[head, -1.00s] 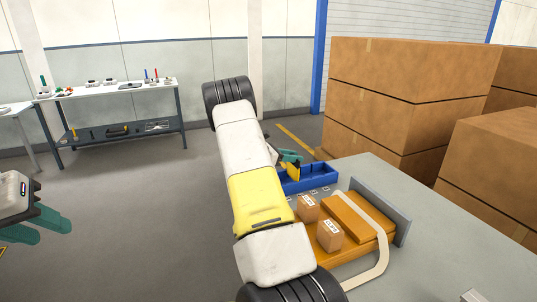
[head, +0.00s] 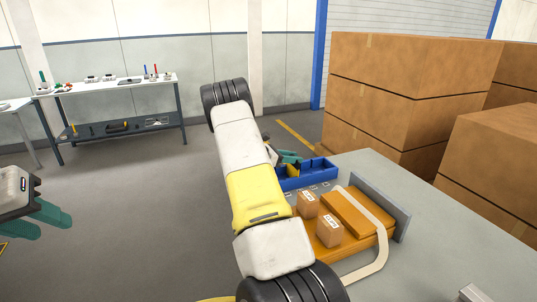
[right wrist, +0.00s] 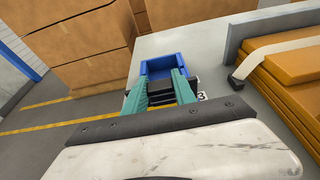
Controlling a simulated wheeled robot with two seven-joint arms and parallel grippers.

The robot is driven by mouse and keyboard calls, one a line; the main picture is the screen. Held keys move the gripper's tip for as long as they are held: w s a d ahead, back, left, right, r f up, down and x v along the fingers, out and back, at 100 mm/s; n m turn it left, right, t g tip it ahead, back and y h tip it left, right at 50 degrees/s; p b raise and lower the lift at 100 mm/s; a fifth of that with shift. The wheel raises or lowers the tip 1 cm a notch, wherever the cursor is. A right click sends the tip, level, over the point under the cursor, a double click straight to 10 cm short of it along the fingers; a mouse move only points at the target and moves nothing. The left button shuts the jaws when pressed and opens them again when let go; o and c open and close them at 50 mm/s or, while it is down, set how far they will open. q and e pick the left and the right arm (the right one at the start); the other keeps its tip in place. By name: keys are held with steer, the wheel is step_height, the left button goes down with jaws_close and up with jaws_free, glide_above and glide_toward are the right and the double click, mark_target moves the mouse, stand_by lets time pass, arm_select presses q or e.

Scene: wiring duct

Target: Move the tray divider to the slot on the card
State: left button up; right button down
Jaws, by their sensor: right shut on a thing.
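The blue tray (head: 320,180) stands at the far left edge of the grey table; it also shows in the right wrist view (right wrist: 163,66). My right gripper (head: 289,157) has its teal fingers over the tray, partly behind my own arm. It is shut on the yellow tray divider (head: 293,169), of which only a small part shows. In the right wrist view, the right gripper (right wrist: 172,90) has dark parts between its fingers, and the divider is mostly hidden. My left gripper (head: 48,221) hangs at the far left, open and empty, away from the table.
Two small cartons (head: 329,229) and orange packages (head: 357,211) sit near a cream strap (head: 378,262) and a grey upright panel (head: 385,207). Large boxes (head: 400,95) stack behind.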

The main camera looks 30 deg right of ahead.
steer(key=c, duration=0.9)
jaws_free()
steer(key=shift+c, duration=0.2)
steer(key=v, duration=0.7)
steer(key=shift+a, duration=0.35)
steer(key=shift+r, duration=0.1)
